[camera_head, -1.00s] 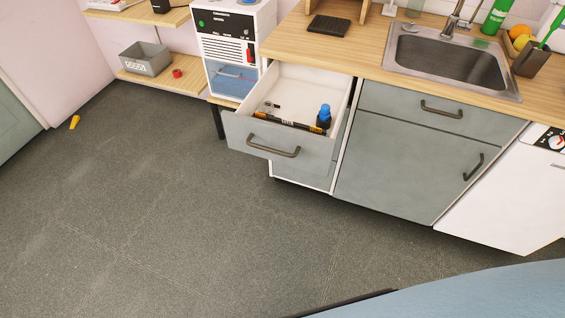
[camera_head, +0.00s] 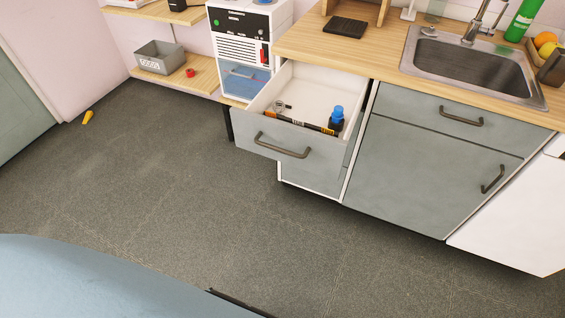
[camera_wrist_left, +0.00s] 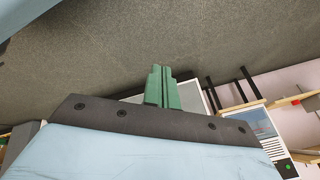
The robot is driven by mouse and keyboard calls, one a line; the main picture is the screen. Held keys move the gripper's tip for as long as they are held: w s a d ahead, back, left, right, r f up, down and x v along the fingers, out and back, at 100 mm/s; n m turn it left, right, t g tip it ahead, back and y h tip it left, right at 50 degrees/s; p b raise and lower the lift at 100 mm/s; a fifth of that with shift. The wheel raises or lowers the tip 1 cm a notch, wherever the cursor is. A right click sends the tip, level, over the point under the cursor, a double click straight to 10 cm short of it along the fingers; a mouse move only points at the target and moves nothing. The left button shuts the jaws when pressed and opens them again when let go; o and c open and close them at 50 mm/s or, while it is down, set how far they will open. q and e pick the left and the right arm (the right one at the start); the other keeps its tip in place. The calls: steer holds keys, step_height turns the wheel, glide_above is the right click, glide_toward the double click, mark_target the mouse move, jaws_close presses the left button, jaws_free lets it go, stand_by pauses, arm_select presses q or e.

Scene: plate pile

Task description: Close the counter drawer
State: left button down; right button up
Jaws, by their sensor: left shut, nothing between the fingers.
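The counter drawer (camera_head: 258,142) stands pulled out from under the wooden counter in the head view. It has a grey front and a dark bar handle (camera_head: 283,147). A small bottle with a blue cap (camera_head: 337,117) and a dark stick with orange marks (camera_head: 300,123) lie inside it. My left gripper (camera_wrist_left: 160,72) shows in the left wrist view, its green fingers together and empty. Neither gripper shows in the head view, so the left gripper's distance to the drawer is unclear. My right gripper is out of view.
A closed grey cupboard (camera_head: 425,175) stands right of the drawer, below a sink (camera_head: 475,68). A wooden shelf (camera_head: 192,80) with a grey bin (camera_head: 160,57) is at the left wall. A yellow object (camera_head: 88,117) lies on the floor. The floor before the drawer is clear.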

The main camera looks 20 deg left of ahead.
arm_select(q)
steer(key=w+r+m+t+b, duration=0.3)
steer(key=w+r+t, duration=0.15)
steer(key=w, duration=0.65)
steer(key=m+t+b, duration=0.7)
steer(key=m+t, duration=0.1)
steer(key=m, duration=0.1)
glide_toward(274, 155)
steer(key=s+r, duration=0.4)
steer(key=s, duration=0.3)
steer(key=shift+h, duration=0.4)
steer(key=w, duration=0.4)
steer(key=w+d, duration=0.1)
steer(key=w, duration=0.8)
steer(key=shift+w+d+f+p, duration=0.15)
steer(key=shift+w+f+p, duration=0.1)
steer(key=shift+w+p, duration=0.1)
steer(key=shift+w, duration=0.1)
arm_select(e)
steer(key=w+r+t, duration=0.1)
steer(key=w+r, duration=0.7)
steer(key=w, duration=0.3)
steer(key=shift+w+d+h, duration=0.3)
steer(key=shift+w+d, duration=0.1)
arm_select(q)
steer(key=shift+w, duration=0.1)
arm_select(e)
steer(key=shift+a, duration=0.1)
